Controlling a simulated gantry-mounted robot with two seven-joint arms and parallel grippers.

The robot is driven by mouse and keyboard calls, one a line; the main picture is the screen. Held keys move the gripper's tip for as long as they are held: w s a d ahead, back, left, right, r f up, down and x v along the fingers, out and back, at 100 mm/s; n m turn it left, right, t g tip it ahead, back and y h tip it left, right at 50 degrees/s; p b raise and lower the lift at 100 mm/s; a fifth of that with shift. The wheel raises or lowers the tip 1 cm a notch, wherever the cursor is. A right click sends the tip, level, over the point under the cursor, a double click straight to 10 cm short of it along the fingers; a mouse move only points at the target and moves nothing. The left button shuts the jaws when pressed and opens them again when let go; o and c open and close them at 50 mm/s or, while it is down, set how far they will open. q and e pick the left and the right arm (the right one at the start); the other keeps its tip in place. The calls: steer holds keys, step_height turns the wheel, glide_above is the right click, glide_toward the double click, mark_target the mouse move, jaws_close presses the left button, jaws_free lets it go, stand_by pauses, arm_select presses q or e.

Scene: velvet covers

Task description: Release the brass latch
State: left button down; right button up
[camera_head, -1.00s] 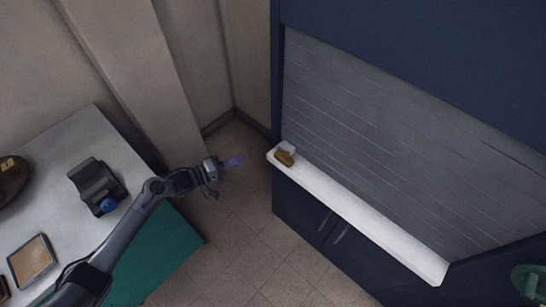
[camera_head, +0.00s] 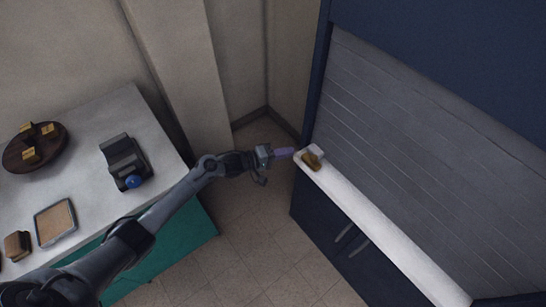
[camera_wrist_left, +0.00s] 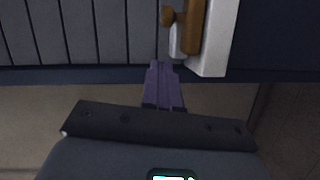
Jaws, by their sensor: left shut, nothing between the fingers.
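In the left wrist view the latch (camera_wrist_left: 187,28) is a brass bar with a knob, beside a white block. My left gripper (camera_head: 291,152) is shut and empty, its purple fingers pointing at the latch end of the ledge. In the wrist view the fingertips (camera_wrist_left: 158,66) lie just below the latch; whether they touch anything I cannot tell. My right gripper is out of view.
A white-topped table (camera_head: 88,160) with a green side stands at left. It carries a black device with a blue knob (camera_head: 125,162), a dark round tray (camera_head: 20,158), a framed pad (camera_head: 55,222) and a brown block (camera_head: 17,245). Bare tiled floor lies between table and cabinet.

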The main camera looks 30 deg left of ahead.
mark_target(312, 168)
arm_select(q)
steer(key=d, duration=0.1)
steer(key=w+d, duration=0.1)
steer(key=d, duration=0.3)
steer(key=shift+w+f, duration=0.4)
steer(key=d+p, duration=0.1)
steer(key=s+d+p, duration=0.1)
steer(key=d, duration=0.1)
steer(key=d+p, duration=0.1)
steer(key=shift+s+d+r+p, duration=0.2)
steer(key=shift+s+d+p, duration=0.1)
steer(key=shift+s, duration=0.1)
steer(key=shift+s+d+f, duration=0.2)
steer(key=shift+d, duration=0.15)
